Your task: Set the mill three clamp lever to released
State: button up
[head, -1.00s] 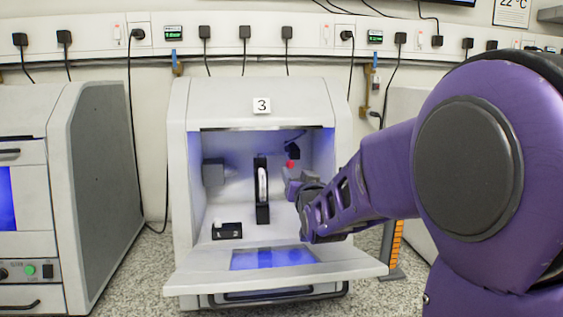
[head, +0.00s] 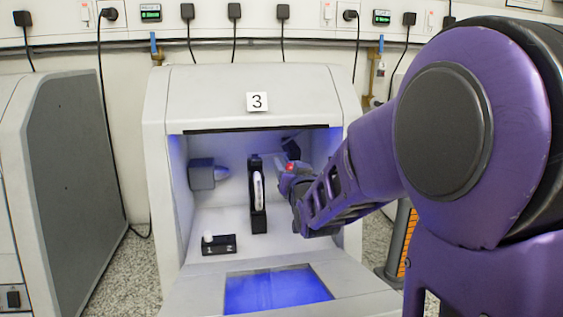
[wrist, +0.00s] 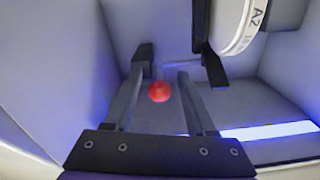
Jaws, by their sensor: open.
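Mill three (head: 255,82) stands with its front door folded down and the inside lit blue. In it a black holder (head: 254,222) carries a white disc (head: 258,188) on edge. The disc also shows in the wrist view (wrist: 238,25), marked A2. The clamp lever's red ball knob (head: 291,166) is at the right side of the chamber. My gripper (head: 285,178) is inside, right of the disc. In the wrist view the open fingers (wrist: 160,76) stand on either side of the red knob (wrist: 159,91), with visible gaps. The lever's shaft is hard to make out.
A grey spindle (head: 203,175) sticks out of the chamber's left wall. A small black block (head: 220,246) with a white piece lies on the chamber floor. The lowered door (head: 185,297) extends in front. Another grey machine (head: 70,180) stands left; a gap separates them.

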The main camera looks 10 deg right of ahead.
jog(key=shift+s, duration=0.1)
grip_shut()
jog(key=shift+r, duration=0.1)
dwell(1.2)
